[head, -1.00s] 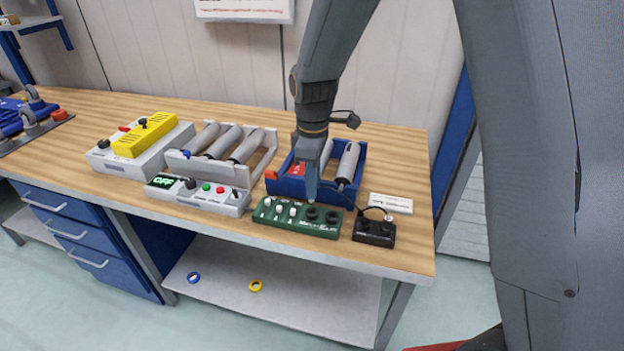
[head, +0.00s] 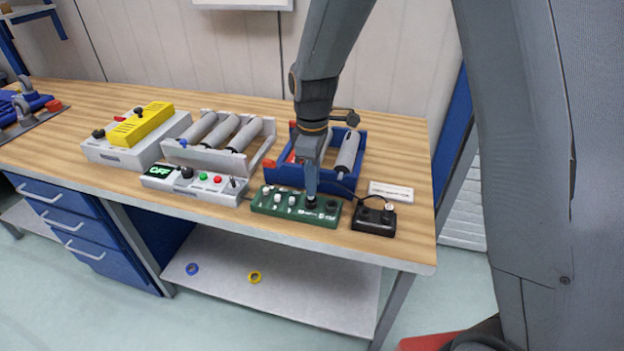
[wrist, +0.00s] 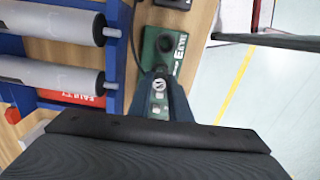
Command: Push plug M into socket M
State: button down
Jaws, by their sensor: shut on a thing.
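The green socket board (head: 268,205) lies near the front edge of the bench, with white knobs on its left half and dark round sockets on its right half. My gripper (head: 311,199) points down over the right half of the board, shut on a plug whose body is mostly hidden by the fingers. In the wrist view my gripper (wrist: 162,82) covers the middle of the board (wrist: 157,60), and one dark round socket (wrist: 165,42) shows beyond it. I cannot tell whether the plug touches or sits in a socket. The letters are too small to read.
A black box (head: 374,219) with a cable stands right of the board. A blue roller cradle (head: 283,175) stands just behind. A grey control box (head: 195,183) with an OFF display is at left. A white label card (head: 391,191) lies behind the black box.

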jog(key=shift+f+b, duration=0.5)
jog(key=shift+f, duration=0.65)
dwell(0.7)
jog(key=c, duration=1.6)
grip_release()
jog(key=shift+o, duration=0.2)
jog(key=shift+r+b, duration=1)
jog(key=shift+r, duration=2.95)
jog(key=s+d+f+m+t, duration=0.1)
jog(key=s+d+f+m, duration=0.3)
jog(key=s+d+m, duration=1)
jog(key=shift+s+d+b, duration=0.25)
jog(key=shift+s+b, duration=0.15)
jog(key=shift+s, duration=0.15)
